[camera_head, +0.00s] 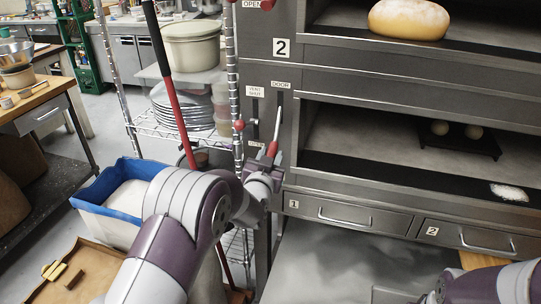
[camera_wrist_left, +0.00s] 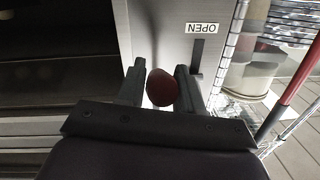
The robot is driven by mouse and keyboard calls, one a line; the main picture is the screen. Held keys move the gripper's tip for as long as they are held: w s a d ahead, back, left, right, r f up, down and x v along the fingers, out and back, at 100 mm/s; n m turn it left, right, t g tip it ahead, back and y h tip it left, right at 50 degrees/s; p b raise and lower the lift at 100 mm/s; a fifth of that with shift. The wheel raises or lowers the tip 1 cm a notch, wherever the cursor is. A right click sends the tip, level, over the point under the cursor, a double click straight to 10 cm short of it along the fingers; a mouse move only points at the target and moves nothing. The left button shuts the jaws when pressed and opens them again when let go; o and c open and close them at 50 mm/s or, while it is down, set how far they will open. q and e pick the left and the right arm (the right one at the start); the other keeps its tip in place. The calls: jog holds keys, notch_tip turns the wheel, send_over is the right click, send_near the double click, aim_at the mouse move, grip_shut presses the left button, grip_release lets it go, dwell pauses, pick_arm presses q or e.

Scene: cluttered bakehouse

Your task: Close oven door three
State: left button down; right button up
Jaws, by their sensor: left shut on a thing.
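My left gripper (camera_head: 268,162) is at a door lever (camera_head: 278,122) on the steel oven front, below a "DOOR" label. In the left wrist view, the two fingers of my left gripper (camera_wrist_left: 161,88) are closed around the lever's red knob (camera_wrist_left: 162,90). An "OPEN" label (camera_wrist_left: 202,28) appears upside down beyond it. The lower oven chamber (camera_head: 375,140) beside the lever stands open, with no door across it. No number three shows on the oven. My right arm (camera_head: 485,287) shows at the bottom right; its gripper is out of frame.
A dark tray (camera_head: 452,142) with two small buns lies in the lower chamber. A large loaf (camera_head: 408,18) sits in the upper one. A wire rack (camera_head: 150,125) with plates stands left of the oven.

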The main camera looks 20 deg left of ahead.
pick_arm(q)
jog(key=s+r+g+p, duration=0.2)
jog(key=r+g+p, duration=0.2)
jog(key=r+p, duration=0.4)
jog(key=s+r+g+p, duration=0.2)
jog(key=r+p, duration=0.7)
jog(key=p, duration=1.2)
jog(key=shift+s+g, duration=0.35)
jog(key=shift+g, duration=0.65)
jog(key=shift+a+r, duration=0.1)
jog(key=shift+r, duration=0.1)
jog(key=c, duration=0.8)
grip_release()
jog(key=shift+f, duration=0.2)
